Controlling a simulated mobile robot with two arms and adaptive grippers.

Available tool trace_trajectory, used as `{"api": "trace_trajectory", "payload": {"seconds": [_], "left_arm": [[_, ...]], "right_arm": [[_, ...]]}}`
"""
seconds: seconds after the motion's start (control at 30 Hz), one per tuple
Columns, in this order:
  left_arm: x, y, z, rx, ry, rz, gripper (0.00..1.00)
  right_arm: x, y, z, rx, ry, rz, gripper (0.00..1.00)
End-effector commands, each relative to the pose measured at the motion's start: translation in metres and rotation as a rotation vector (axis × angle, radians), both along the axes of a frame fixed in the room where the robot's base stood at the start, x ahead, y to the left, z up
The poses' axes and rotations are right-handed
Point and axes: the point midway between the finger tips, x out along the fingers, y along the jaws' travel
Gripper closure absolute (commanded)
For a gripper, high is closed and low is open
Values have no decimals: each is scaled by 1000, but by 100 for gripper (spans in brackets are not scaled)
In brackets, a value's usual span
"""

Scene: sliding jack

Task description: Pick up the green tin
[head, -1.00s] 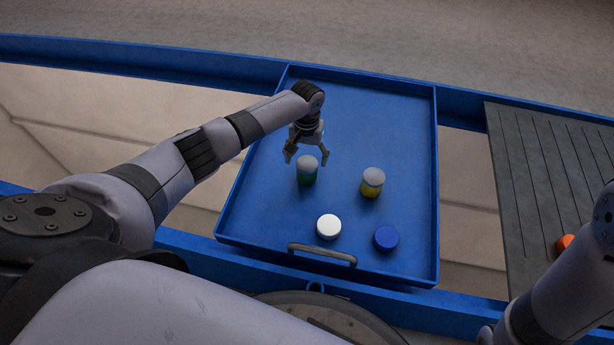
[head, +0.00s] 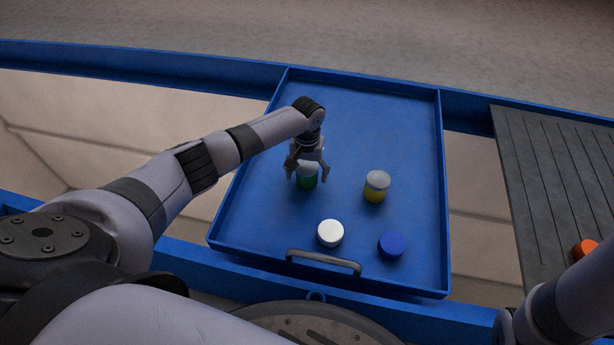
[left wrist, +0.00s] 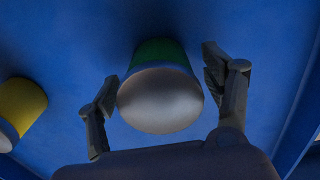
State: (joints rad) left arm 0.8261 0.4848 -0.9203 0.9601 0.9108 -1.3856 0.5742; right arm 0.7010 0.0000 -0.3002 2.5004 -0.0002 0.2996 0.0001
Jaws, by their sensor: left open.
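The green tin (head: 307,182) with a pale grey lid stands upright in the blue tray, left of the tray's middle. My left gripper (head: 308,177) is open over it, its fingers coming down on either side of the tin. In the left wrist view the tin's lid (left wrist: 160,100) and green body lie between the two open fingers of the left gripper (left wrist: 162,92). A small gap shows on the right; the left finger is close to the lid, and I cannot tell if it touches. My right gripper is not in view.
The blue tray (head: 400,120) has raised rims and a grey handle (head: 323,262) at the front. In it are a yellow tin (head: 376,187), a white disc (head: 330,233) and a blue disc (head: 392,245). An orange object (head: 585,250) lies on the grooved grey board (head: 540,190) at right.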

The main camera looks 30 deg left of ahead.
Motion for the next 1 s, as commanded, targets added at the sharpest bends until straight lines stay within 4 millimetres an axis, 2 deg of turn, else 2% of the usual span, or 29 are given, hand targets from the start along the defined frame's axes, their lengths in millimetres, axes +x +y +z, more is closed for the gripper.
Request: {"api": "trace_trajectory", "payload": {"seconds": [0.13,1.0], "left_arm": [[0,0,1,0,0,0,27],[0,0,0,0,0,0,85]], "right_arm": [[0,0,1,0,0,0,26],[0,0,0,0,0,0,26]]}}
